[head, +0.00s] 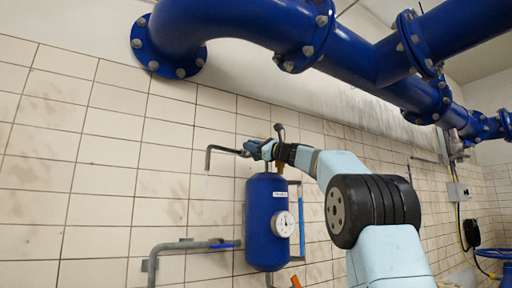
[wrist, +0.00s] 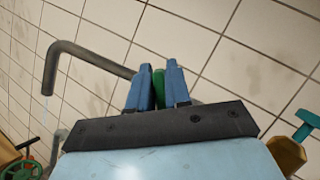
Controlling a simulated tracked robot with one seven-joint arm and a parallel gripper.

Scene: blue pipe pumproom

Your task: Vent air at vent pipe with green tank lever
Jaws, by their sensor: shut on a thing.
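The green lever (wrist: 159,88) sits between the two blue fingers of my gripper (wrist: 159,86) in the wrist view. The fingers are shut on it. The grey vent pipe (wrist: 95,57) runs to the left from there and bends down to an open end. A thin pale streak shows below that end. In the head view my gripper (head: 255,149) is at the top of the blue tank (head: 267,240), beside the vent pipe (head: 222,149). The lever is hidden there by my gripper. The tank has a round gauge (head: 283,224) on its front.
Large blue pipes (head: 240,24) with bolted flanges run overhead. A grey pipe with a blue lever (head: 224,244) lies at the lower left of the tank. A brass valve with a teal handle (wrist: 288,152) is at the right in the wrist view. The tiled wall is close behind.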

